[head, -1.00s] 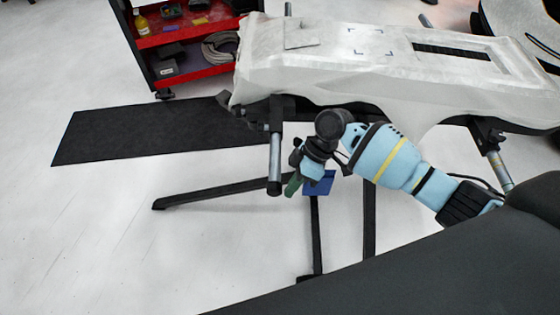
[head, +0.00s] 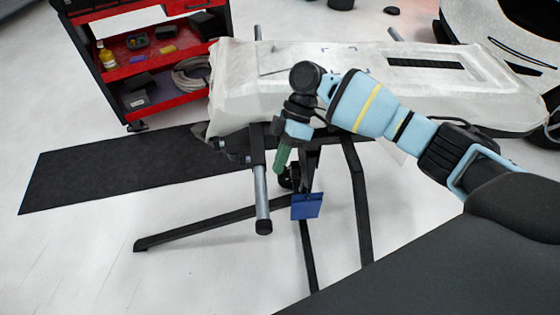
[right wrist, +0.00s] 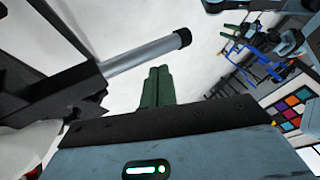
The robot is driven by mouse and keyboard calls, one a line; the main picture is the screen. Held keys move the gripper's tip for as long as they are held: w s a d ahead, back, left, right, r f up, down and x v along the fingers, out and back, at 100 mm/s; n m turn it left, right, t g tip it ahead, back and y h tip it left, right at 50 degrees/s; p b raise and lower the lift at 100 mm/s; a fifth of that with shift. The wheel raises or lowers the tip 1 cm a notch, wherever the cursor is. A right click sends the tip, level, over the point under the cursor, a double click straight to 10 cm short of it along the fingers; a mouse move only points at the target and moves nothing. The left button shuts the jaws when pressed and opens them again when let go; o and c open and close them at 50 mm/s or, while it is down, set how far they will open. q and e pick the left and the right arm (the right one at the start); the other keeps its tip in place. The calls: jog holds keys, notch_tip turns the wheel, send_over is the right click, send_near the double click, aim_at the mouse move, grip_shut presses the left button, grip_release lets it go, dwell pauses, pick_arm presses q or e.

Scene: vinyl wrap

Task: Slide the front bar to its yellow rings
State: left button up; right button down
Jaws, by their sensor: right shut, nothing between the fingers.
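The front bar (head: 261,195) is a grey metal tube with a black end cap. It sticks out toward me from a black clamp on the stand, below the white wrapped panel (head: 350,75). In the right wrist view the bar (right wrist: 145,55) lies left of and beyond the fingers. No yellow rings show on it. My right gripper (head: 282,158) has green fingers pointing down, just right of the bar's upper part. In the right wrist view its fingers (right wrist: 157,88) are pressed together and empty, apart from the bar. My left gripper is not in view.
A blue plate (head: 307,205) hangs on the stand just right of the bar. The stand's black legs (head: 205,225) spread over the white floor. A red tool cart (head: 150,60) stands at the back left, and a black mat (head: 110,165) lies on the floor.

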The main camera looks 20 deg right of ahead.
aim_at(267, 217)
jog(key=x, duration=0.6)
jog(key=shift+s+a+f, duration=0.15)
jog(key=shift+a+f, duration=0.05)
jog(key=s, duration=0.1)
jog(key=s+a+p, duration=0.1)
jog(key=shift+s+f, duration=0.15)
jog(key=shift+s, duration=0.2)
jog(key=shift+s+a+p, duration=0.2)
jog(key=shift+s+p, duration=0.1)
jog(key=shift+s, duration=0.2)
jog(key=shift+s+f, duration=0.1)
